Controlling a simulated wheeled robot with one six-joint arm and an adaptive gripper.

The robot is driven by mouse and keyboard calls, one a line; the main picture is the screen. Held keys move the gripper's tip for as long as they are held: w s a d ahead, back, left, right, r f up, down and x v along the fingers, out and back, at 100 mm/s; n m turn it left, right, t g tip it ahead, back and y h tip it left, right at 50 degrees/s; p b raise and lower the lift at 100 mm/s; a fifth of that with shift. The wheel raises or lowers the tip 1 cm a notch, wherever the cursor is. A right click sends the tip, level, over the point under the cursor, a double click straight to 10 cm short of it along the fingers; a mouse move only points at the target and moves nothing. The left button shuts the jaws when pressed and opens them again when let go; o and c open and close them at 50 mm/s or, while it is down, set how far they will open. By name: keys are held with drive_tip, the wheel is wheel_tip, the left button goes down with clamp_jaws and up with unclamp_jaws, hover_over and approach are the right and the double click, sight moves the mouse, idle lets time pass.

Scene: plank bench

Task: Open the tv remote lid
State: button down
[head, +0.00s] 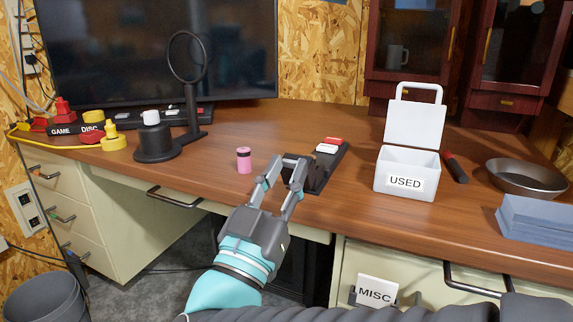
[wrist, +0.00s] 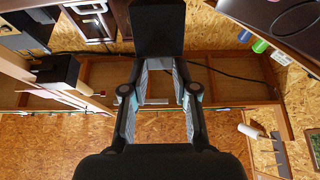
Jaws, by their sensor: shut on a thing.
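The tv remote (head: 332,161) is a long black body on the bench, with a red and a white piece on its far part. My gripper (head: 282,168) is at the remote's near left end. Its fingers are shut on a dark flat piece (head: 291,157), which looks like the remote lid. In the wrist view, the black lid (wrist: 157,28) shows as a plain rectangle at the tips of my gripper (wrist: 158,64). I cannot tell whether the lid still touches the remote. The gripper partly hides the remote's near end.
A pink cylinder (head: 244,161) stands close left of my gripper. A white box (head: 407,190) labelled USED stands open to the right, with a dark pan (head: 526,177) and blue stack (head: 536,219) beyond. A black magnifier stand (head: 155,143) is at the left. The front bench edge is near.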

drive_tip(key=shift+f+t, duration=0.25)
drive_tip(key=shift+t, duration=0.15)
drive_tip(key=shift+s, duration=0.1)
drive_tip(key=c, duration=0.9)
unclamp_jaws()
drive_tip(key=shift+v, duration=3.75)
drive_tip(key=shift+a, duration=0.1)
